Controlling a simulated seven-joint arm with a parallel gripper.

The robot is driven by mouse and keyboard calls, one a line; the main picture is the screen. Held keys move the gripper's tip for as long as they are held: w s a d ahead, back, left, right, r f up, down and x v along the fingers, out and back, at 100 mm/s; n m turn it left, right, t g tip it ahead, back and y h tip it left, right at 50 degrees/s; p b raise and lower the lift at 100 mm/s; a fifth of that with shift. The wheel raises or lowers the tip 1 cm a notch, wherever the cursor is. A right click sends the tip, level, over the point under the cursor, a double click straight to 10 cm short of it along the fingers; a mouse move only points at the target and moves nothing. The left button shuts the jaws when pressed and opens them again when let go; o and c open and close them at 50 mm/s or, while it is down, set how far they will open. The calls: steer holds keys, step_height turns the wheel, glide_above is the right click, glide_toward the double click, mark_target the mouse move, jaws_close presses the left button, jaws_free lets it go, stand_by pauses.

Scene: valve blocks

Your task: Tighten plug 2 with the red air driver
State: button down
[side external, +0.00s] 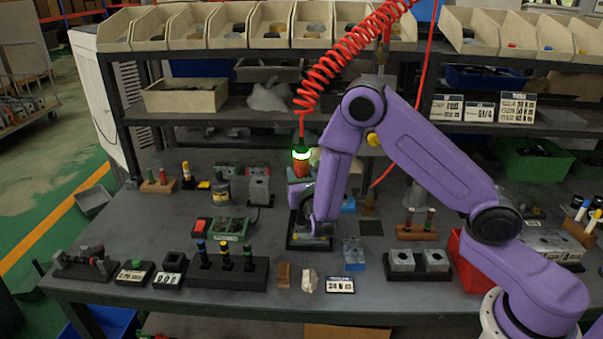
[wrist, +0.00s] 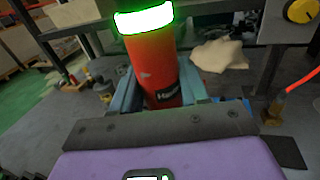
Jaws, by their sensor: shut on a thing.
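The red air driver (side external: 302,165) stands upright over the middle of the bench, with a lit green ring near its top and a coiled red hose above it. In the wrist view the red driver body (wrist: 163,75) is held between the blue-green fingers of my gripper (wrist: 160,97), which is shut on it. A metal valve block on a black base (side external: 308,243) sits below, mostly covered by my arm. The driver's lower end and plug 2 are hidden, so I cannot tell whether they touch.
A black rack (side external: 228,275) with several coloured bits stands front left. A blue block (side external: 354,254), a black tray with two metal blocks (side external: 418,276) and a red bin (side external: 470,262) lie to the right. Shelves with bins (side external: 187,95) stand behind. Open bench shows at centre left.

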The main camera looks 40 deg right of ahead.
mark_target(303, 156)
steer(key=shift+f, duration=0.85)
stand_by(3.2)
steer(key=shift+r, duration=0.2)
steer(key=shift+r, duration=3.75)
